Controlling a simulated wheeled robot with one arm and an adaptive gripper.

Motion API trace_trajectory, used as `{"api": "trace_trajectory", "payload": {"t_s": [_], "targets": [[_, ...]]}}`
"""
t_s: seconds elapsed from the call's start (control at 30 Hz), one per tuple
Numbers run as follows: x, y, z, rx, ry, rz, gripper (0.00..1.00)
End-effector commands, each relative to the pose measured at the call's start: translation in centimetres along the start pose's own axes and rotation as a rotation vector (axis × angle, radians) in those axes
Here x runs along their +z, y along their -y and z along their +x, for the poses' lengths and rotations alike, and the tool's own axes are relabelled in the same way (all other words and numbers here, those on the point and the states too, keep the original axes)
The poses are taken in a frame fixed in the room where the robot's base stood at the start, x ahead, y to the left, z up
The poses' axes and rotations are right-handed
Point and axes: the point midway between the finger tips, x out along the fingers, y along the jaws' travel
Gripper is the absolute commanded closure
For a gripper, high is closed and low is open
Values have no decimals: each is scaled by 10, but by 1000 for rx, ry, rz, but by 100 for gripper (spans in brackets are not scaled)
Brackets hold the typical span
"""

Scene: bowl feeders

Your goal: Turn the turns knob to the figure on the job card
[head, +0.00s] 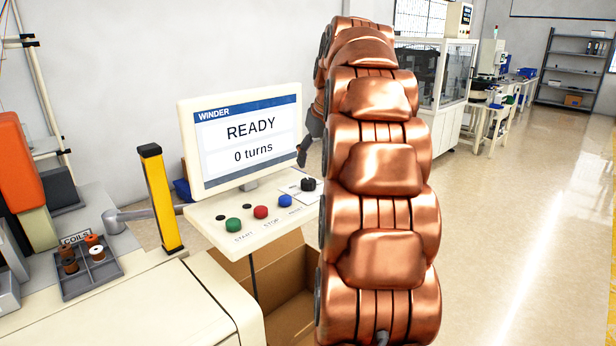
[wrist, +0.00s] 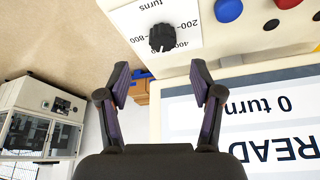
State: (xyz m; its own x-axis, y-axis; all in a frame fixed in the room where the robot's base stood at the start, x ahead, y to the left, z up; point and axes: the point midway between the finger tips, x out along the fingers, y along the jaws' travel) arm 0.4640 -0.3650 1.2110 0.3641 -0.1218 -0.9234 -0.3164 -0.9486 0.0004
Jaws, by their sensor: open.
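The black turns knob (head: 308,184) sits at the right end of the white control panel, partly beside my arm. In the wrist view the knob (wrist: 162,38) stands on a white dial plate (wrist: 128,17), seen upside down, with "turns", 200, 400 and 800 readable. I cannot tell clearly which figure it points to. My gripper (wrist: 160,78) is open and empty, its fingers spread to either side below the knob in the picture, apart from it. In the head view my gripper (head: 303,155) shows only partly behind my arm. I cannot make out a job card.
The winder screen (head: 248,140) reads READY, 0 turns, close to my gripper. Green (head: 233,225), red (head: 260,212) and blue (head: 285,201) buttons line the panel. A yellow post (head: 161,200) and a coil tray (head: 90,270) stand left. Open floor lies right.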

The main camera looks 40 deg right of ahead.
Motion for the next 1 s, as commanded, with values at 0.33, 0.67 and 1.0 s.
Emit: {"api": "trace_trajectory", "payload": {"t_s": [0.33, 0.67, 1.0], "targets": [[0, 4, 37, -3, 5, -3, 34], [1, 2, 69, -3, 5, -1, 34], [1, 1, 74, -1, 2, -1, 34]]}}
